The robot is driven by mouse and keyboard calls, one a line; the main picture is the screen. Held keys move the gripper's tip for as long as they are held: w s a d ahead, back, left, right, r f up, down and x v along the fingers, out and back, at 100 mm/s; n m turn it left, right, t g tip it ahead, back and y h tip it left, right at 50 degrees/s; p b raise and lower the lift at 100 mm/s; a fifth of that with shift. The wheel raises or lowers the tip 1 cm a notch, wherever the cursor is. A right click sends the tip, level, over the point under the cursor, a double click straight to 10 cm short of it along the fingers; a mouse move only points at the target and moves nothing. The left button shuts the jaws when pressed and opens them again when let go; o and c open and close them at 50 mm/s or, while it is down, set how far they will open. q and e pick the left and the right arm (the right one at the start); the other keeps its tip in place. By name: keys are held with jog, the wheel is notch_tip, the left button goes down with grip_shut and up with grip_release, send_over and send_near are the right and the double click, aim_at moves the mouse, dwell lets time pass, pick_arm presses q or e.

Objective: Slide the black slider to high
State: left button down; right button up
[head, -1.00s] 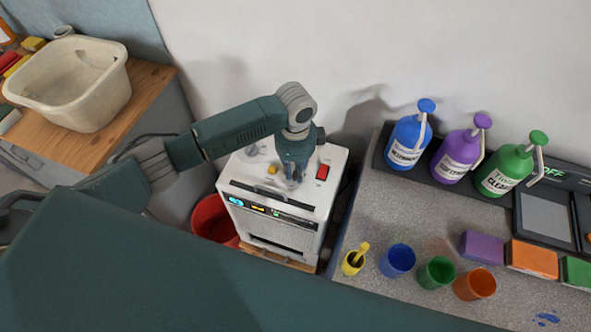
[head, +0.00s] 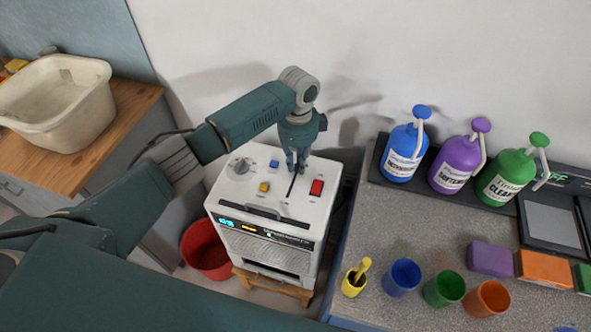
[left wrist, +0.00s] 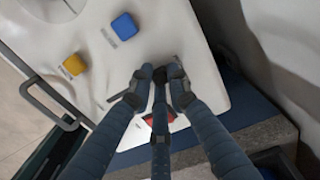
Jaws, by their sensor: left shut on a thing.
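The white machine (head: 270,228) stands against the wall with controls on its top. My left gripper (head: 296,169) points down at the back part of the slider's dark slot (head: 291,188), between the blue button and the red switch. Its fingers are closed on the black slider, which they mostly hide in the head view. In the left wrist view, the fingertips (left wrist: 160,76) meet around a small dark piece, and part of the slot (left wrist: 118,96) shows to their left. The labels at the slot's ends are too small to read. My right gripper is not in view.
On the machine's top are a grey knob (head: 241,166), a blue button (head: 274,163), a yellow button (head: 264,187) and a red switch (head: 317,187). A red bucket (head: 206,250) stands left of it. A counter with bottles and cups is at right.

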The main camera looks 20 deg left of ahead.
aim_at(298, 164)
pick_arm(q)
jog(key=c, duration=1.7)
grip_release()
jog(key=shift+w+r, duration=0.15)
jog(key=shift+w, duration=0.15)
notch_tip(298, 164, up, 12)
jog(key=shift+f, duration=0.1)
